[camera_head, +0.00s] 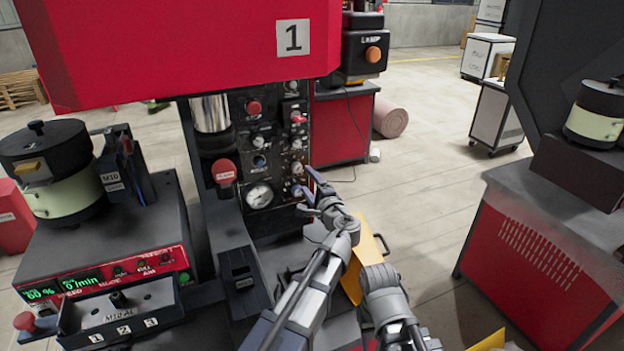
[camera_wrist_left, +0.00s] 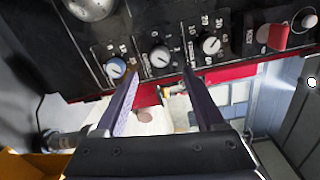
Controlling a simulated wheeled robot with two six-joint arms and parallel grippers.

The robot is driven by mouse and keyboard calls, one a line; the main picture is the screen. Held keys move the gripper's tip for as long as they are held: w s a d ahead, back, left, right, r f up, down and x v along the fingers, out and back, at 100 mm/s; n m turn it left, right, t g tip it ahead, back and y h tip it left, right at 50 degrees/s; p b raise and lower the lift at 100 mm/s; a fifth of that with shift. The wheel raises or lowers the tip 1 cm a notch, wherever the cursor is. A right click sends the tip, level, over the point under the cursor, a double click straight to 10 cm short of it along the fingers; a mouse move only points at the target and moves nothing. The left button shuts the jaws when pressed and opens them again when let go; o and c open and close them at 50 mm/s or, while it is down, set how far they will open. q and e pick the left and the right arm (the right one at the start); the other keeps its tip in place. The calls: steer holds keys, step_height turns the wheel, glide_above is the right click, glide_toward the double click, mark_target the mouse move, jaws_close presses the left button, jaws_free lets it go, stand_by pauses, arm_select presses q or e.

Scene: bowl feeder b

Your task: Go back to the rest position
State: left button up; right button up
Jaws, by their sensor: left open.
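My left gripper (camera_head: 311,190) is in front of the black control panel (camera_head: 268,140) of the machine marked 1. In the left wrist view the two fingers of my left gripper (camera_wrist_left: 160,76) are spread apart with nothing between them. I cannot tell whether a fingertip touches the panel. My right gripper is not seen.
A bowl feeder (camera_head: 62,190) stands on a red and black controller at the left, beside a numbered block (camera_head: 118,318). A red machine head (camera_head: 180,50) overhangs the panel. A grey and red cabinet (camera_head: 540,250) stands at the right. Open floor (camera_head: 430,150) lies between.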

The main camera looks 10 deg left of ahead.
arm_select(q)
steer(key=s+f+n+g+h, duration=0.3)
steer(key=s+f+n+g, duration=0.45)
steer(key=s+f, duration=0.7)
steer(key=s+d+f+n+g+h, duration=0.1)
steer(key=s+d+f+g+h, duration=0.1)
steer(key=s+d, duration=0.3)
steer(key=s+d+f+n+g+h, duration=0.1)
steer(key=s+d+f+g+h, duration=0.2)
steer(key=s, duration=0.9)
steer(key=d+f+g, duration=0.1)
steer(key=d+g, duration=0.1)
steer(key=shift+d+f+h, duration=0.3)
steer(key=shift+d+f, duration=0.05)
